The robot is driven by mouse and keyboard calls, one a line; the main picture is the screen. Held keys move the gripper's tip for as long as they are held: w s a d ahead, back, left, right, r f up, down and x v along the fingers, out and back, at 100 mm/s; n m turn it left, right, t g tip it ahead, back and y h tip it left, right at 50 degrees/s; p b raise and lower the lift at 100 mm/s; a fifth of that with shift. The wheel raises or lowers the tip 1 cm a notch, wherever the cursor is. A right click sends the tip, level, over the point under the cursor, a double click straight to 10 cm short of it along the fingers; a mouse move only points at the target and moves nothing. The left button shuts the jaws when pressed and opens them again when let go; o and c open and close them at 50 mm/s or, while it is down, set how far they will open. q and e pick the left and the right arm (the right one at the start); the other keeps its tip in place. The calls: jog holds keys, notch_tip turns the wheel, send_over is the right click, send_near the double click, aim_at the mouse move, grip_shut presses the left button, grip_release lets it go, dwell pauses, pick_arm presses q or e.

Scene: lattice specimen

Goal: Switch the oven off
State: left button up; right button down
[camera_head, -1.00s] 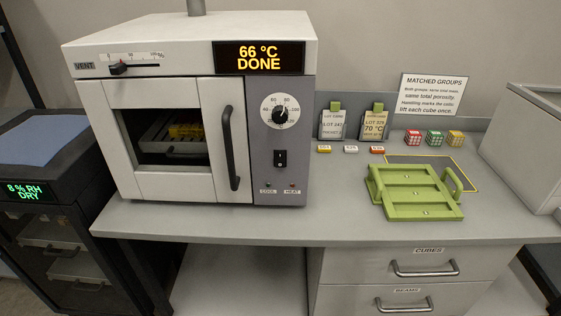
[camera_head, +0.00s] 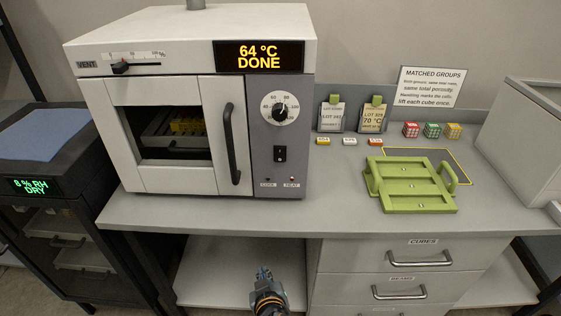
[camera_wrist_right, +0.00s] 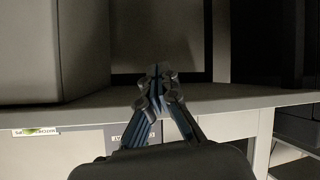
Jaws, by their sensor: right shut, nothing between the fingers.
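The white and grey oven (camera_head: 190,110) stands on the bench with its door closed. Its display (camera_head: 259,57) reads 64 °C DONE. A black rocker switch (camera_head: 280,154) sits on the grey control panel, below the round dial (camera_head: 279,112). Small COOL and HEAT lamps sit under the switch; the HEAT lamp looks reddish. A yellow item on a tray shows through the window. My right gripper (camera_head: 264,272) is low, in front of the bench edge and below the switch, well apart from the oven. In the right wrist view its fingers (camera_wrist_right: 155,72) are together and empty. My left gripper is not seen.
A green tray (camera_head: 383,190) lies on the bench right of the oven. Three small cubes (camera_head: 432,130), lot cards and a sign stand behind it. Drawers (camera_head: 418,258) are below at right. A dry cabinet (camera_head: 40,150) stands at left. The bench front before the switch is clear.

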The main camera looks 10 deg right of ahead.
jog(key=d+r+m+t+h, duration=0.1)
jog(key=d+r+m+t, duration=0.1)
jog(key=r, duration=1.1)
jog(key=d+r+m+t+h+p, duration=0.1)
jog(key=d+r+m+t+h, duration=0.1)
jog(key=r, duration=1.1)
jog(key=shift+m+h, duration=0.3)
jog(key=shift+m, duration=0.4)
jog(key=shift+w, duration=0.15)
jog(key=p, duration=0.4)
send_near(281, 159)
jog(key=x, duration=0.5)
jog(key=shift+w+d, duration=0.1)
jog(key=shift+w, duration=0.15)
jog(key=shift+p+x, duration=0.35)
jog(key=shift+x, duration=0.45)
jog(key=shift+f, duration=0.1)
